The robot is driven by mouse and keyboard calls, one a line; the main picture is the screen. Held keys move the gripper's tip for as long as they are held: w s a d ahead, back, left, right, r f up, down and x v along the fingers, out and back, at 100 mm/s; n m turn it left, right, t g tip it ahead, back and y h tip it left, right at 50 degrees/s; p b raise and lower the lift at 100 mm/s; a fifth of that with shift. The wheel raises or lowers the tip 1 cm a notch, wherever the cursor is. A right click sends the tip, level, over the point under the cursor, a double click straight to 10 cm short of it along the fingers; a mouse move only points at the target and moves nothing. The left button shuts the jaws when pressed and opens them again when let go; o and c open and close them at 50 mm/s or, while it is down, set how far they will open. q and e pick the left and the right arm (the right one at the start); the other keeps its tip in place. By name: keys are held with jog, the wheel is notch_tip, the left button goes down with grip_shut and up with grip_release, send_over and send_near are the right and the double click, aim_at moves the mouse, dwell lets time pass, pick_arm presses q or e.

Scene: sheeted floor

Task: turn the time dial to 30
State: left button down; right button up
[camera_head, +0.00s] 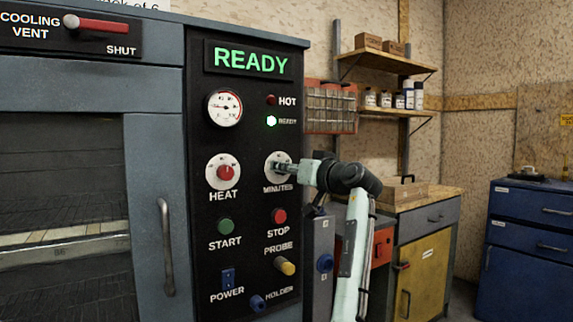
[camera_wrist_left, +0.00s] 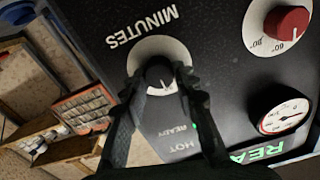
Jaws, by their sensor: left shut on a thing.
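The time dial (camera_head: 272,157), marked MINUTES, has a round white face on the black control panel (camera_head: 241,258). In the wrist view the dial's dark knob (camera_wrist_left: 159,72) shows with a small pale pointer mark. My left gripper (camera_head: 287,168) is shut on this knob, with one finger on each side of it in the wrist view (camera_wrist_left: 160,80). The fingers hide part of the white face, and I cannot read the number at the pointer. My right gripper is in neither view.
The red heat knob (camera_head: 225,172) sits left of the dial. The green START button (camera_head: 225,225), red STOP button (camera_head: 279,216) and yellow probe plug (camera_head: 285,266) are below. The READY display (camera_head: 251,60) is lit. A workbench (camera_head: 425,200) stands at right.

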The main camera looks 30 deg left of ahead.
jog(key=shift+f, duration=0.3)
pick_arm(q)
jog(key=c, duration=1.2)
grip_release()
jog(key=v, duration=1.2)
jog(key=shift+s, duration=0.1)
jog(key=shift+f, duration=0.1)
